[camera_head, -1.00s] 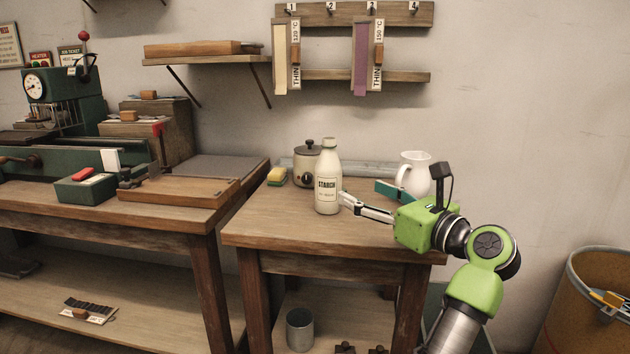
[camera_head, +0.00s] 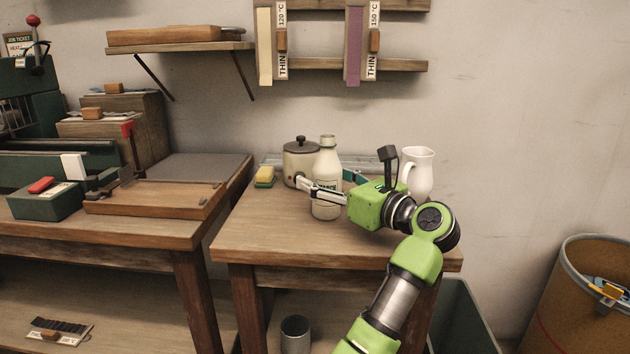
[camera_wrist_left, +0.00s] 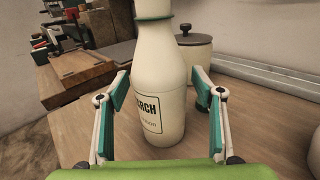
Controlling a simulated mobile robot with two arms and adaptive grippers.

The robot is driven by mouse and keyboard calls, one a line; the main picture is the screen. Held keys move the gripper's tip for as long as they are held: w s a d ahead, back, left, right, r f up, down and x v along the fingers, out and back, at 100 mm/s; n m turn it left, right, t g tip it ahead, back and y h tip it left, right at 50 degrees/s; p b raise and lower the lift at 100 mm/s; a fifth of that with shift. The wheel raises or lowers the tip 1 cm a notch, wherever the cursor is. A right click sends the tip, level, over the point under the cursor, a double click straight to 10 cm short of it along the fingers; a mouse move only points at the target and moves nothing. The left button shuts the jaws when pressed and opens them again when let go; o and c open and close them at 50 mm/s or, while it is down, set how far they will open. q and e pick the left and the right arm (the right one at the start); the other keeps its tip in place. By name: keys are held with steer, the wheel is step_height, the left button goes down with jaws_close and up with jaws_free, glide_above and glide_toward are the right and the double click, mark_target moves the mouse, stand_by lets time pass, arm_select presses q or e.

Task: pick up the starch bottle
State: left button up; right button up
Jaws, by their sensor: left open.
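The starch bottle (camera_head: 327,166) is a cream-white bottle standing upright on the small wooden table (camera_head: 250,238). My left gripper (camera_head: 318,191) is open at the bottle's mid-height. In the left wrist view its two fingers (camera_wrist_left: 161,88) stand on either side of the bottle, with a gap visible on both sides. In the head view the gripper hides part of the label. My right gripper does not show.
A lidded pot (camera_head: 297,158) stands close behind and left of the bottle. A white pitcher (camera_head: 417,172) stands to the right, behind my left arm. A yellow-green sponge (camera_head: 264,177) lies at the left. The table's front is clear.

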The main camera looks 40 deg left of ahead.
arm_select(q)
steer(key=shift+d+r, duration=0.1)
steer(key=shift+d, duration=0.2)
steer(key=c, duration=1.5)
steer(key=shift+r, duration=0.2)
